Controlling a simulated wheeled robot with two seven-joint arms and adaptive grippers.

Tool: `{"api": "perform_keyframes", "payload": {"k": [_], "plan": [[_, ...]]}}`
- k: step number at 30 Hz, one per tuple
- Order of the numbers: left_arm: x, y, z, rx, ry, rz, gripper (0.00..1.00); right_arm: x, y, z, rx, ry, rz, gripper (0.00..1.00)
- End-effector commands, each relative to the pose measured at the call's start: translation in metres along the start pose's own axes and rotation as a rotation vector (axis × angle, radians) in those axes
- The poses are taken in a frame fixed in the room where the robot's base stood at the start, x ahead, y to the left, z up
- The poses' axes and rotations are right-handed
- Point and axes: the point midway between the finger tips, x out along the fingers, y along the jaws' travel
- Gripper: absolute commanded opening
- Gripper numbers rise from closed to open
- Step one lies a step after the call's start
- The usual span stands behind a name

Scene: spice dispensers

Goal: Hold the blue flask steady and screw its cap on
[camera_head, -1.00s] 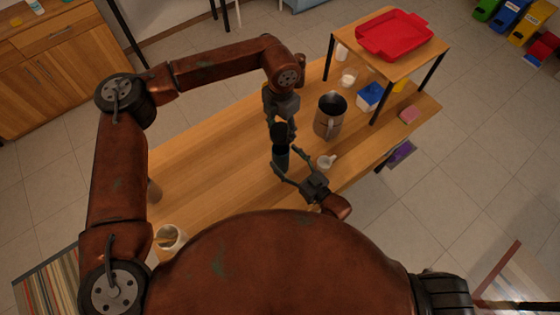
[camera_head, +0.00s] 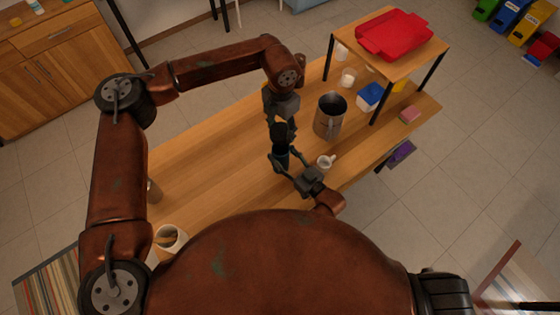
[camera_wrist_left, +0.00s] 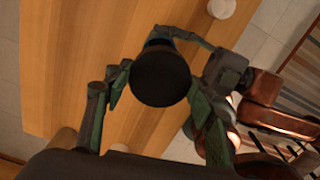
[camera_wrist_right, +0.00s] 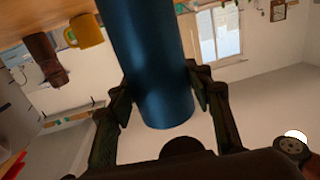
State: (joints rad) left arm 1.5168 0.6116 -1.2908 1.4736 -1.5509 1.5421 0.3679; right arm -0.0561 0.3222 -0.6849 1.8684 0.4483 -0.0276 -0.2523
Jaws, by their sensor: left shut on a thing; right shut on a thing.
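The blue flask (camera_wrist_right: 152,65) fills the middle of the right wrist view. My right gripper (camera_wrist_right: 160,92) is shut on its body; in the head view it reaches the flask from below right. The round black cap (camera_wrist_left: 160,76) is at the flask's top end, with a sliver of blue showing behind it in the left wrist view. My left gripper (camera_wrist_left: 153,90) is shut on the cap, its fingers on either side. In the head view the cap (camera_head: 280,134) and flask (camera_head: 281,158) line up; I cannot tell whether the threads are engaged.
A dark-topped metal pitcher (camera_head: 329,117) and a small white cup (camera_head: 326,162) stand close to the right of the flask. A shelf with a red tray (camera_head: 394,35) is at the table's far end. A utensil pot (camera_head: 170,238) stands at the near left. The table's middle-left is clear.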

Motion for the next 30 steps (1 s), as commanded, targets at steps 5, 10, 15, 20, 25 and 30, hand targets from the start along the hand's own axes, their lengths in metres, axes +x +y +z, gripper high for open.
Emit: {"api": "perform_keyframes", "payload": {"k": [5, 10, 15, 20, 25, 30], "plan": [[0.0, 0.0, 0.0, 0.0, 0.0, 0.0, 0.33, 0.0, 0.0, 0.0, 0.0, -0.001, 0.0, 0.28], [0.0, 0.0, 0.0, 0.0, 0.0, 0.0, 0.33, 0.0, 0.0, 0.0, 0.0, -0.001, 0.0, 0.16], [0.0, 0.0, 0.0, 0.0, 0.0, 0.0, 0.33, 0.0, 0.0, 0.0, 0.0, -0.001, 0.0, 0.04], [0.004, 0.0, 0.0, 0.0, 0.001, 0.0, 0.33, 0.0, 0.0, 0.001, 0.0, -0.001, 0.0, 0.02], [0.025, 0.0, 0.0, 0.0, 0.002, -0.001, 0.33, 0.0, 0.0, 0.001, 0.0, -0.001, 0.0, 0.02], [0.047, 0.001, 0.001, 0.0, 0.0, 0.0, 0.33, 0.0, 0.0, 0.001, 0.0, -0.001, 0.0, 0.02]]}}
